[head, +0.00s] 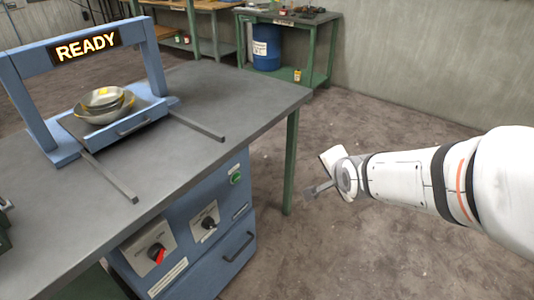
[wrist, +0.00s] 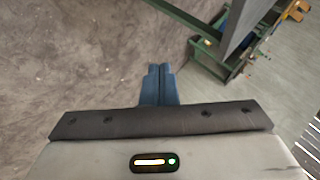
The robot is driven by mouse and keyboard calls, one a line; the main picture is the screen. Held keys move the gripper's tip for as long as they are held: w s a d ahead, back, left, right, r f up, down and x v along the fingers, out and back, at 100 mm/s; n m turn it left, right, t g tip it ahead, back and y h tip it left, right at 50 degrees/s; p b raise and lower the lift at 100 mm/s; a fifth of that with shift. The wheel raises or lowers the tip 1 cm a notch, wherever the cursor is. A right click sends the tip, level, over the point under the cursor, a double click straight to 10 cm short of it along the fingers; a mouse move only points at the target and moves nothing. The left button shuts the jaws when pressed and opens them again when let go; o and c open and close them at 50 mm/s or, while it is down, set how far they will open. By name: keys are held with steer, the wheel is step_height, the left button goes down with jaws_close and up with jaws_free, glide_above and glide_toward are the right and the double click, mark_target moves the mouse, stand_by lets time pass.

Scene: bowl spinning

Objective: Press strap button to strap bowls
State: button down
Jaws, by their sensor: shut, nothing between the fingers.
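A stack of metal bowls (head: 105,103) with yellow marks sits on a tray (head: 133,123) inside the blue strapping frame (head: 156,65) on the table. The frame's sign (head: 87,47) reads READY. A green button (head: 235,178) is on the upper right of the blue cabinet (head: 185,232) below the tabletop. My gripper (head: 310,192) is to the right of the table, apart from the cabinet and button. In the wrist view my gripper's blue fingers (wrist: 158,70) are together with nothing between them, over bare floor.
The cabinet front also has a red-marked knob (head: 157,254), a black knob (head: 208,223) and a drawer handle (head: 238,246). A green table leg (head: 291,160) stands between the cabinet and my gripper. Bare floor (head: 340,255) lies around my arm. A blue barrel (head: 266,48) stands at the back.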

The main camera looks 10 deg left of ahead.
mark_target(237, 178)
steer(key=w+a+f+m+t+y+b, duration=0.2)
steer(key=a+f+m+b, duration=0.4)
steer(key=a+f+b, duration=0.3)
steer(key=w+a+f+m+t+y+b, duration=0.2)
steer(key=a+f+m+t+b, duration=0.4)
steer(key=f+b, duration=0.4)
steer(key=w+a+f+m, duration=0.1)
steer(key=a, duration=0.1)
steer(key=shift+w+a+f+b, duration=0.3)
steer(key=shift+w+a+b, duration=0.05)
steer(key=shift+w+b, duration=0.05)
steer(key=w+a+p, duration=0.1)
steer(key=w+a, duration=0.2)
steer(key=a, duration=0.5)
steer(key=shift+w+p, duration=0.15)
steer(key=shift+p, duration=0.15)
